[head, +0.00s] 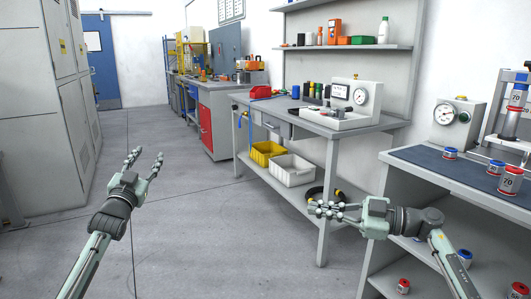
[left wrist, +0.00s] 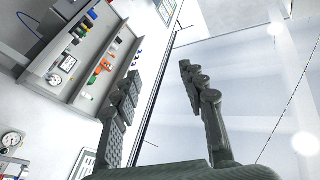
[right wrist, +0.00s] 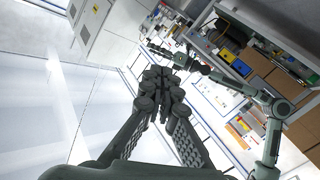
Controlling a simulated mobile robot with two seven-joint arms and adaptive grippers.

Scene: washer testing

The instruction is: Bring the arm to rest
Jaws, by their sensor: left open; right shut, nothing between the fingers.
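My left gripper (head: 146,160) is open and empty in the head view, held over bare floor at the left. Its two spread fingers also show in the left wrist view (left wrist: 160,85), with nothing between them. My right gripper (head: 325,210) is shut and empty in the head view, in front of the workbench and left of the blue-topped bench. Its closed fingers fill the middle of the right wrist view (right wrist: 158,90). My other arm also shows at the right of that view.
A grey workbench (head: 345,129) with a gauge tester (head: 350,105) stands ahead. Yellow (head: 266,152) and white (head: 292,170) bins sit on its lower shelf. A blue-topped bench (head: 435,167) with weights and a press is at right, near my right arm. Tall cabinets (head: 55,110) stand left. The middle floor is clear.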

